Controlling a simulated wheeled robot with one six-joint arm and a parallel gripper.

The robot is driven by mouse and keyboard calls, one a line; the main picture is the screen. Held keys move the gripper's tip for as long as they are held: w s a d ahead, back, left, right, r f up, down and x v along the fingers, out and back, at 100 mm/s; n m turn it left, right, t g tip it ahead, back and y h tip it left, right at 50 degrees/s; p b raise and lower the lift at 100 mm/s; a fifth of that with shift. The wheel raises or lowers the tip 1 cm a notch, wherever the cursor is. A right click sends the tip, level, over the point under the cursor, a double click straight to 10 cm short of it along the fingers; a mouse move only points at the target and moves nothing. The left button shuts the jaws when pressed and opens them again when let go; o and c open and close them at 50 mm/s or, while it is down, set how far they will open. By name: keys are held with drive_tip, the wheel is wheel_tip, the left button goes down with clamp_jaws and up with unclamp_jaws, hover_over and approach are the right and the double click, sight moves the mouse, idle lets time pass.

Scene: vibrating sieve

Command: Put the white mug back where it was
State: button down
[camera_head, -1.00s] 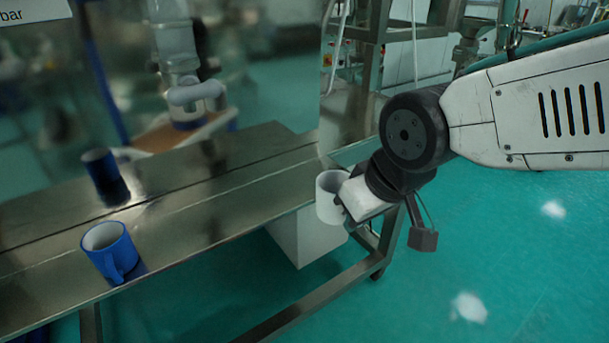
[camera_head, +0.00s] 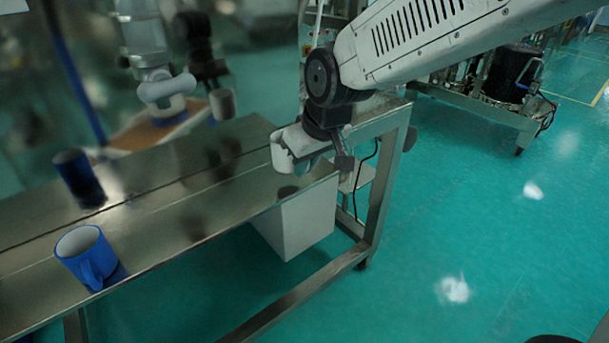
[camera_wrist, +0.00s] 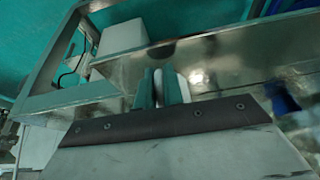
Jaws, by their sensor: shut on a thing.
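The white mug (camera_head: 281,155) is held in my gripper (camera_head: 292,150) near the right end of the metal table (camera_head: 150,245). It appears upright and raised, with a dark shadow on the tabletop below it. My gripper is shut on the mug from its right side; the fingertips are partly hidden in the head view. In the wrist view my gripper's fingers (camera_wrist: 163,88) point toward the tabletop (camera_wrist: 225,68), with a narrow white piece between them, too little to tell its shape.
A blue mug (camera_head: 88,258) stands upright on the table at the left. A reflective panel behind the table mirrors the mugs and arm. A white box (camera_head: 300,220) is below the tabletop. The tabletop between the mugs is clear.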

drive_tip(key=shift+w+a, duration=0.1)
drive_tip(key=shift+w, duration=0.35)
drive_tip(key=shift+s+f, duration=0.1)
drive_tip(key=shift+f, duration=1.7)
drive_tip(key=shift+f, duration=0.15)
drive_tip(key=c, duration=1.5)
unclamp_jaws()
